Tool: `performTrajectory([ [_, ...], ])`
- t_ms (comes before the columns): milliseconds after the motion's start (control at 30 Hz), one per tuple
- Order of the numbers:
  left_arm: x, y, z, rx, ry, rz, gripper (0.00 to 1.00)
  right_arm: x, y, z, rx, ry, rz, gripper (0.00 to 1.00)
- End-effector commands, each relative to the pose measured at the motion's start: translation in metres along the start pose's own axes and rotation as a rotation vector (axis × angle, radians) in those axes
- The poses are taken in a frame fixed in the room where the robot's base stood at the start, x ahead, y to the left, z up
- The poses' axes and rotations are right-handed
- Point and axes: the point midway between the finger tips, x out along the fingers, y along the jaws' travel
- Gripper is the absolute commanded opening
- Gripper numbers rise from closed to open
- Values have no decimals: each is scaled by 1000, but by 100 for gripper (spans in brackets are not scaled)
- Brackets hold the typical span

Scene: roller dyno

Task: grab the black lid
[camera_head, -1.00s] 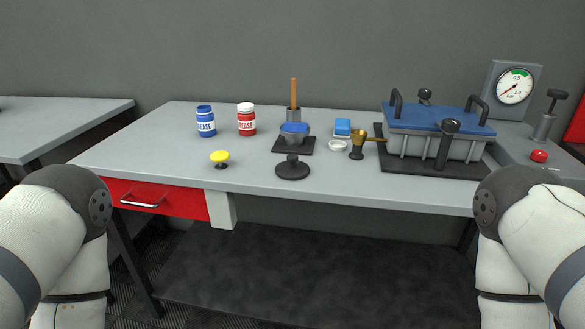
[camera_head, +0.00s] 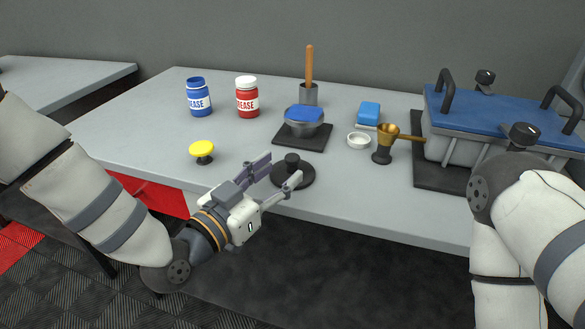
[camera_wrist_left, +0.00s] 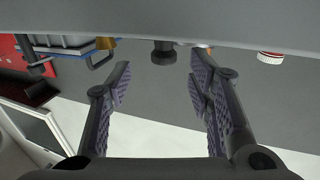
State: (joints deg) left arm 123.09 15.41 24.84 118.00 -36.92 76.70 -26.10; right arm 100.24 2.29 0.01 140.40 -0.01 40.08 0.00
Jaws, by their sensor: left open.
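The black lid (camera_head: 293,171), a round disc with a knob on top, lies on the grey table near its front edge. In the left wrist view, which looks upside down, a dark knobbed shape that seems to be the lid (camera_wrist_left: 163,52) shows between the fingers near the table edge. My left gripper (camera_head: 278,171) is open and empty at the lid's front left, its two fingertips reaching toward it. I cannot tell whether a finger touches it. It also shows in the left wrist view (camera_wrist_left: 158,62). My right gripper is out of view; only its arm shows.
A yellow knob (camera_head: 202,151) stands left of the lid. Behind it, a pot with a blue top (camera_head: 304,119) sits on a black pad. A brass cup (camera_head: 386,139) and white dish (camera_head: 359,140) are to the right. Two grease jars (camera_head: 247,97) stand behind.

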Motion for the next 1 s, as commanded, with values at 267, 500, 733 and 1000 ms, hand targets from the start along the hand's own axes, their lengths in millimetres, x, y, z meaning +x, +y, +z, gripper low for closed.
performTrajectory([
  [267, 46, -4, 2, -3, -4, 0, 47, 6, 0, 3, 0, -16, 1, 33],
  [500, 58, -4, 1, -3, -5, -1, 47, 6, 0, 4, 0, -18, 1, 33],
  [733, 58, -4, 1, -2, -4, -1, 13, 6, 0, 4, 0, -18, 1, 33],
  [1000, 58, -4, 1, -2, -4, -1, 0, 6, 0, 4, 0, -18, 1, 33],
])
